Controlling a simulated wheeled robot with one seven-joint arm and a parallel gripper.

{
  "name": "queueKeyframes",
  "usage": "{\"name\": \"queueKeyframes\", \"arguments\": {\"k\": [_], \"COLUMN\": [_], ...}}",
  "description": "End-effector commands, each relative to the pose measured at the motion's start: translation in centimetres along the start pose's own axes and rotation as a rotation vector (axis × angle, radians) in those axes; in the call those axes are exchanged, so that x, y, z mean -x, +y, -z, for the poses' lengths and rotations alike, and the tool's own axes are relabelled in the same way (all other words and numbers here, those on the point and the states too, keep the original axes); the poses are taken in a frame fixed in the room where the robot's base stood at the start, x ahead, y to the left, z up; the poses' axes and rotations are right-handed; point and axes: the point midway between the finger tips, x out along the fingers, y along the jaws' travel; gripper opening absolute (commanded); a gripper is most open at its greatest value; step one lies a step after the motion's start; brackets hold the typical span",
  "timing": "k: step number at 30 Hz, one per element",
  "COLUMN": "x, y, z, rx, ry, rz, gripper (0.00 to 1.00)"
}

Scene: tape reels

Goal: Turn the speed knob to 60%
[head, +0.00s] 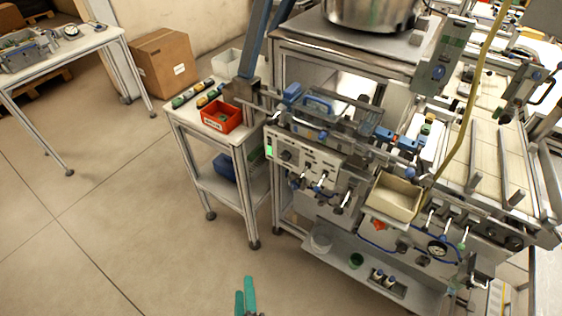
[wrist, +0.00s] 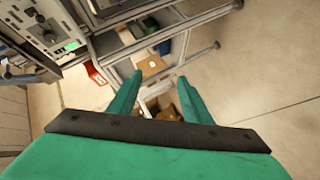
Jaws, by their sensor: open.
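A pale control panel (head: 318,165) is on the front of the machine in the head view, with a small green display (head: 269,150) at its left end. A dark round knob (head: 286,156) sits beside the display and looks like the speed knob; its marks and setting are too small to read. The panel also shows at the upper left of the wrist view, with the green display (wrist: 72,46) and the dark knob (wrist: 48,36). My gripper (head: 244,287), with teal fingers, is open and empty over the floor, well apart from the panel. In the wrist view its fingers (wrist: 160,76) are spread.
A side table (head: 229,152) with a red bin (head: 221,117) stands left of the panel. Levers jut out below the panel, and a cream box (head: 395,196) is to its right. A lower shelf (head: 375,280) sticks out. The floor in front and left is clear.

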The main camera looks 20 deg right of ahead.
Motion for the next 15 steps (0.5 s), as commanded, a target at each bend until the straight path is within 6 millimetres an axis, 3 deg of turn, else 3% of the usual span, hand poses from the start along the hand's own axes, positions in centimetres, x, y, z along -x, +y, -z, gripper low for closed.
{"name": "queueKeyframes", "arguments": {"k": [3,8,15], "x": [-4.2,-8.8,-13.7], "y": [1.8,5.5,14.1], "z": [0.8,1.6,2.9], "rx": [0.201,0.464,0.812], "ry": [-0.061,-0.178,-0.424], "rz": [-0.038,-0.091,-0.176], "gripper": [0.45,0.45,0.45]}}
